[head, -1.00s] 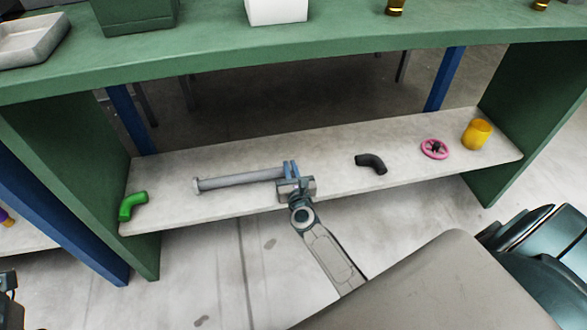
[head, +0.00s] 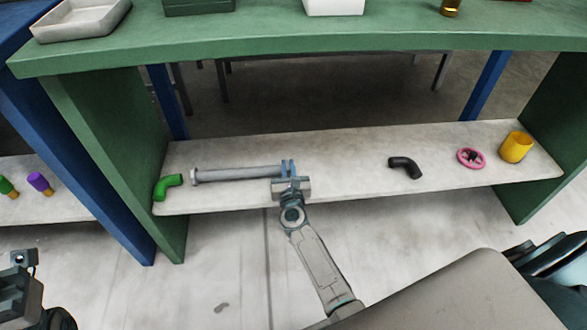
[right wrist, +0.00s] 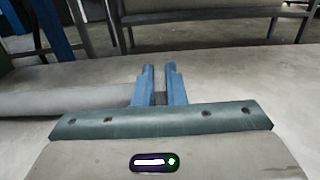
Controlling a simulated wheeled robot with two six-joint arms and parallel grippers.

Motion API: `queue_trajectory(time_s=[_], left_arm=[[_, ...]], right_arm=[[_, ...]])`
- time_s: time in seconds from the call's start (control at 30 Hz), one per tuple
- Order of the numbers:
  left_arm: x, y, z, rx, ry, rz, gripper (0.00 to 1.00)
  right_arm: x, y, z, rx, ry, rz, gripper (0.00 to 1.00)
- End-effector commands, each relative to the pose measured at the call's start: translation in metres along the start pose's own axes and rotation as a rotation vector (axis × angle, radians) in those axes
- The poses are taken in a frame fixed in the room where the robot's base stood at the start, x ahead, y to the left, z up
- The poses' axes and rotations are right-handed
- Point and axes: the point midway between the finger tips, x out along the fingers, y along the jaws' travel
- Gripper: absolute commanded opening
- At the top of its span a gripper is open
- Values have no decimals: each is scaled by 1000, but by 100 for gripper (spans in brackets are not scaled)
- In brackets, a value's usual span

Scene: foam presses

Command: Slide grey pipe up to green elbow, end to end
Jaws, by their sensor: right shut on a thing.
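The grey pipe (head: 235,173) lies lengthwise along the low shelf, with a collar at its left end. The green elbow (head: 167,186) lies at the shelf's left end. A small gap seems to remain between the pipe's left end and the elbow's upper right end. My right gripper (head: 288,168) is shut on the pipe's right end. In the right wrist view the blue fingers (right wrist: 159,85) are close together, and the pipe (right wrist: 70,100) runs off to the left. The elbow is outside that view. My left gripper's fingers are not visible.
On the shelf (head: 340,155), a black elbow (head: 405,166), a pink handwheel (head: 471,158) and a yellow cup-like part (head: 516,147) lie to the right. A green side panel (head: 120,150) bounds the left end. The green tabletop (head: 270,42) overhangs the shelf.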

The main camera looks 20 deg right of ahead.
Motion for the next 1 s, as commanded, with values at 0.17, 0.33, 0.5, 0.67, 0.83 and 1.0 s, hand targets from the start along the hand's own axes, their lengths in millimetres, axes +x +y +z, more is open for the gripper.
queue_trajectory(time_s=[0.17,0.33,0.5,0.67,0.83,1.0], left_arm=[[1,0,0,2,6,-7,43],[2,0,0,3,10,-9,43],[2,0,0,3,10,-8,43],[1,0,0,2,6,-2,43],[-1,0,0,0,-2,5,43],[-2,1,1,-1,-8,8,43]], right_arm=[[1,4,0,0,0,0,0],[1,4,0,0,0,-1,0],[1,4,0,0,0,0,19],[1,4,0,0,0,0,36],[0,4,0,0,1,0,36],[-13,4,-1,1,3,0,36]])
